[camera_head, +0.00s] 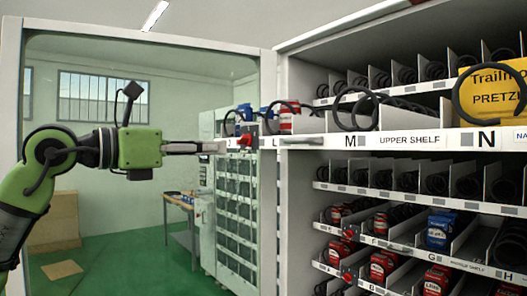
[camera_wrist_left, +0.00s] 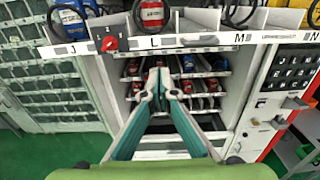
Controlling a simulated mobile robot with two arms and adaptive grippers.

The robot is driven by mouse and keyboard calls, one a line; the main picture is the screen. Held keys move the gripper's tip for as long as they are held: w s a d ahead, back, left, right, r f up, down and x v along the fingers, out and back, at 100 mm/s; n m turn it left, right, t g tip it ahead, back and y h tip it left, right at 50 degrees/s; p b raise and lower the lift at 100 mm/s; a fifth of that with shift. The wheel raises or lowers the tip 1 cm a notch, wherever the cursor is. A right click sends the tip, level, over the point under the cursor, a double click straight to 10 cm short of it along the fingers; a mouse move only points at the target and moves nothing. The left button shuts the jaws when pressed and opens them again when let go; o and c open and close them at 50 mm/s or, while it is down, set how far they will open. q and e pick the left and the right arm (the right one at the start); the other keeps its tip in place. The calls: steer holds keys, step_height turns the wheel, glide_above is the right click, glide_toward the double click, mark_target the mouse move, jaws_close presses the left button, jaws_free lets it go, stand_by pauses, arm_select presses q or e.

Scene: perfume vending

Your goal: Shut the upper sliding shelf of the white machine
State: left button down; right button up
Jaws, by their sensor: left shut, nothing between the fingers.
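The upper shelf (camera_head: 405,139) of the white machine (camera_head: 284,72) is slid out towards me, with a white front strip marked "UPPER SHELF". In the left wrist view its strip (camera_wrist_left: 260,37) runs across the top. A grey handle (camera_head: 302,141) sits on the strip; it also shows in the left wrist view (camera_wrist_left: 200,41). My left gripper (camera_head: 218,147) is shut and empty, at the strip's left end in the head view. In the left wrist view its closed fingers (camera_wrist_left: 160,66) point at the machine, just below the strip. I cannot tell whether they touch it. My right gripper is out of view.
A red knob (camera_head: 245,140) sticks out of the strip near its left end. Lower shelves with red and blue packs (camera_head: 438,229) lie below. The machine's glass door (camera_head: 130,90) stands open at the left. A keypad panel (camera_wrist_left: 290,75) is at the right in the left wrist view.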

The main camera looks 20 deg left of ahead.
mark_target(278, 147)
arm_select(q)
steer(key=p+x, duration=0.5)
steer(key=x, duration=0.7)
steer(key=shift+w+d+r+p, duration=0.2)
steer(key=shift+w+p, duration=0.1)
steer(key=shift+w+d+f, duration=0.2)
steer(key=shift+w+d, duration=0.15)
steer(key=shift+w, duration=0.25)
